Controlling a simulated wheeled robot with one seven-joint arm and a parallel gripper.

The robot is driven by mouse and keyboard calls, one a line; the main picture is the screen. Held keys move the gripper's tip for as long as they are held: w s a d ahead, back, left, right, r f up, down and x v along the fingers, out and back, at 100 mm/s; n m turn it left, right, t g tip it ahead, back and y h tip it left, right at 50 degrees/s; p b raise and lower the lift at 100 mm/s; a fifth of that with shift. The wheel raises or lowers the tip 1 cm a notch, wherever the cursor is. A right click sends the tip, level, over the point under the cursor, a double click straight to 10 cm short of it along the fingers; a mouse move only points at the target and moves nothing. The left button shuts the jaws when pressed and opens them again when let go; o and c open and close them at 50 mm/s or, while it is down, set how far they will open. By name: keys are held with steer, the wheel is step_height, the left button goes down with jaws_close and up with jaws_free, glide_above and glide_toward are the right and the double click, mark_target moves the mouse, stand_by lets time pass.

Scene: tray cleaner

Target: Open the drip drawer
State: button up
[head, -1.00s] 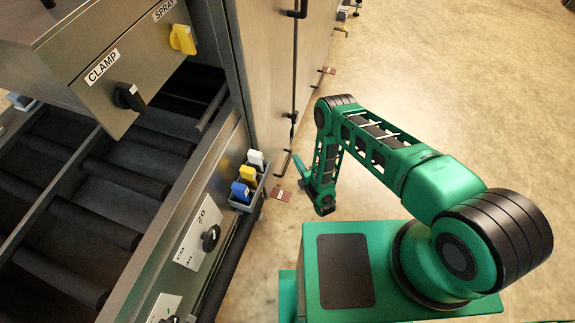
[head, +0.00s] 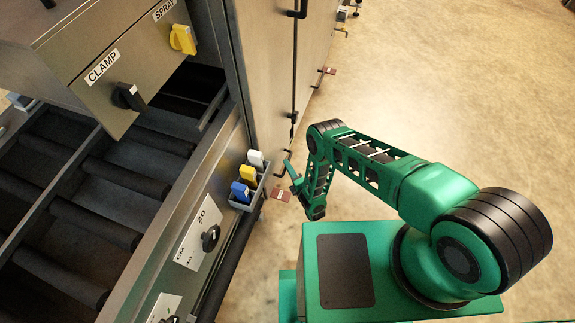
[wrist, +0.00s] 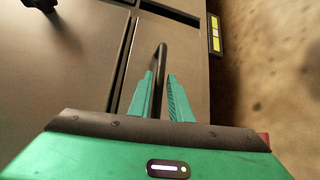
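In the wrist view a dark looped bar handle (wrist: 161,62) stands on a narrow dark front panel (wrist: 185,75), which looks like the drip drawer front. My gripper (wrist: 160,82) is open, with one green finger on each side of the handle's near part. I cannot tell whether either finger touches it. In the head view my gripper (head: 290,170) is low beside the machine's side, near a small dark handle (head: 284,155). The drawer's edges are hard to make out there, and no opening shows.
The machine (head: 265,80) fills the left, with yellow and black knobs above dark rollers. A small bin (head: 250,192) with blue, yellow and white items hangs on its side near my gripper. A reddish tag (head: 281,195) lies low beside it. Open floor (head: 440,90) lies right.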

steer(key=shift+x, duration=0.9)
jaws_close()
steer(key=shift+d, duration=0.2)
